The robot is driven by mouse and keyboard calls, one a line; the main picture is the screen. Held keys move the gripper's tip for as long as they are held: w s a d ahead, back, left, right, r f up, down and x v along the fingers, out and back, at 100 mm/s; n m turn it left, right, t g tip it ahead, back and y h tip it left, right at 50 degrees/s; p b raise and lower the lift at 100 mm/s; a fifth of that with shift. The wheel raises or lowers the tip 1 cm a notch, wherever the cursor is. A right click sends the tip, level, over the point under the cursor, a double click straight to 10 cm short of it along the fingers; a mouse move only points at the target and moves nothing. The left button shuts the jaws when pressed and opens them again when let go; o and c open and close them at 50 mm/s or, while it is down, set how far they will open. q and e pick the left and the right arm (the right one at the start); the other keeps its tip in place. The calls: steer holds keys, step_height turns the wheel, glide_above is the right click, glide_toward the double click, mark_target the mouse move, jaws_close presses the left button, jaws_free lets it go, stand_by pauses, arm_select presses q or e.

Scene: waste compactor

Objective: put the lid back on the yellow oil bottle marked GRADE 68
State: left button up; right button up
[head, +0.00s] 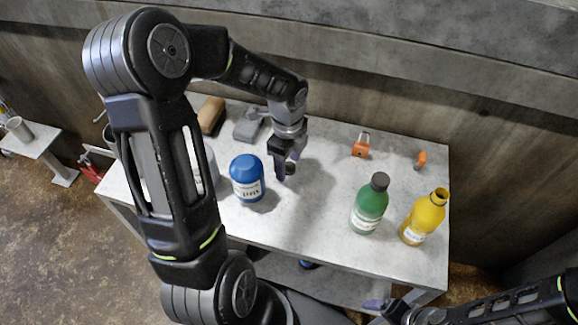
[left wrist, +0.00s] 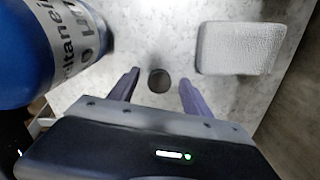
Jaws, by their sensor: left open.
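The yellow bottle (head: 424,218) stands upright at the right end of the table, its neck open and uncapped; its label is too small to read. A small dark round lid (left wrist: 159,80) lies on the table in the left wrist view, between and slightly beyond my left fingertips. My left gripper (head: 286,172) points down near the table, just right of the blue container; in the left wrist view (left wrist: 158,88) its fingers are apart with nothing gripped. My right gripper (head: 376,305) is at the bottom, partly seen, in front of the table.
The blue container (head: 247,178) stands close left of my left gripper. A green bottle (head: 370,204) with a dark cap stands beside the yellow one. A grey block (left wrist: 240,48), a brown block (head: 212,114), an orange padlock (head: 361,150) and an orange item (head: 421,160) lie towards the back.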

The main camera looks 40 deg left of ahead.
mark_target(288, 166)
arm_select(q)
steer(key=shift+c, duration=0.5)
jaws_close()
steer(key=shift+r, duration=0.1)
step_height(288, 166, up, 10)
stand_by(0.6)
stand_by(0.5)
